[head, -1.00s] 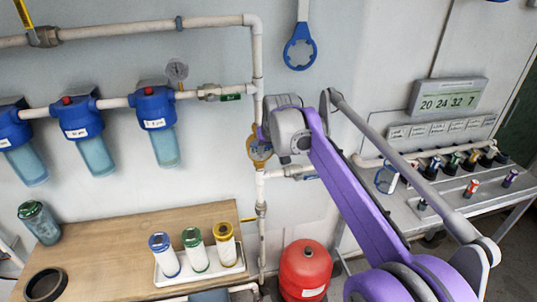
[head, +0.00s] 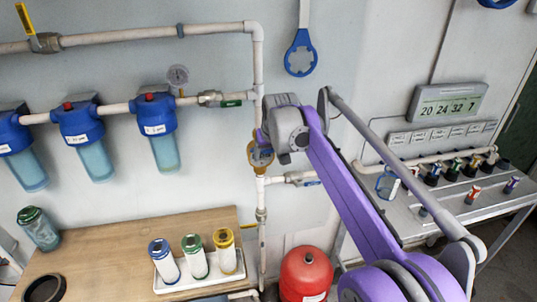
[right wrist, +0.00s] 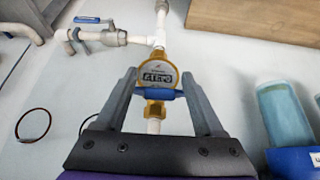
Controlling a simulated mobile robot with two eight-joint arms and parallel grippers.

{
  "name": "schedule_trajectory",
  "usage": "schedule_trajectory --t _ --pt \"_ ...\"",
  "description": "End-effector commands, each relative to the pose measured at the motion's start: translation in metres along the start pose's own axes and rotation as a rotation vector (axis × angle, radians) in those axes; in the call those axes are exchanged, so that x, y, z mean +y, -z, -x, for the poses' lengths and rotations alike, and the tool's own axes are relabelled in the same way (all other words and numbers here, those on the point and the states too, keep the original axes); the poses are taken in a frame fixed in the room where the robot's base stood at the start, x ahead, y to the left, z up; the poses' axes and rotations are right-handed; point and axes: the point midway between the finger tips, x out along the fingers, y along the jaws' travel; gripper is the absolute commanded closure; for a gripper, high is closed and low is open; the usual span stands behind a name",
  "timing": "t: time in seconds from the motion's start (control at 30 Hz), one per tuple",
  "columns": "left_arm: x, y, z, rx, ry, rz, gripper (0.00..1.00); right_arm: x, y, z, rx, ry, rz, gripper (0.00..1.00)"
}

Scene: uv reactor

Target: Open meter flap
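The brass water meter (head: 260,155) sits on the vertical white pipe, partly hidden by my right gripper (head: 262,137) in the head view. In the right wrist view, its round pale dial (right wrist: 158,75) with a digit window is uncovered. A blue bar-like piece (right wrist: 158,95) crosses the lower edge of the dial there; it looks like the flap seen edge-on. My right gripper (right wrist: 158,76) has its two grey fingers spread, one on each side of the meter and blue piece. I cannot tell whether either finger touches them. My left gripper is not in view.
Blue filter housings (head: 155,130) hang left of the meter. A branch pipe with a valve (head: 295,178) leaves the pipe below it. A red tank (head: 305,275) stands below. A wooden table (head: 110,245) with cartridges is at lower left, and a metal bench (head: 470,215) is at right.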

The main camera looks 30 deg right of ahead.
Motion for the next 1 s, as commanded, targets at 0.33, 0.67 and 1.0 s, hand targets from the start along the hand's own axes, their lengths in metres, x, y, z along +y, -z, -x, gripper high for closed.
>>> schedule_trajectory --t 0.33,0.67,1.0 --pt "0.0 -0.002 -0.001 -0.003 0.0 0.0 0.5 0.0 0.0 0.021 0.0 0.0 0.0 0.3" --pt "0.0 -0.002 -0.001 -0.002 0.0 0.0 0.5 0.0 0.0 0.086 0.0 0.0 0.0 0.3" --pt "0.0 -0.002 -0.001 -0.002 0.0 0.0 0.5 0.0 0.0 0.109 0.0 0.0 0.0 0.3"
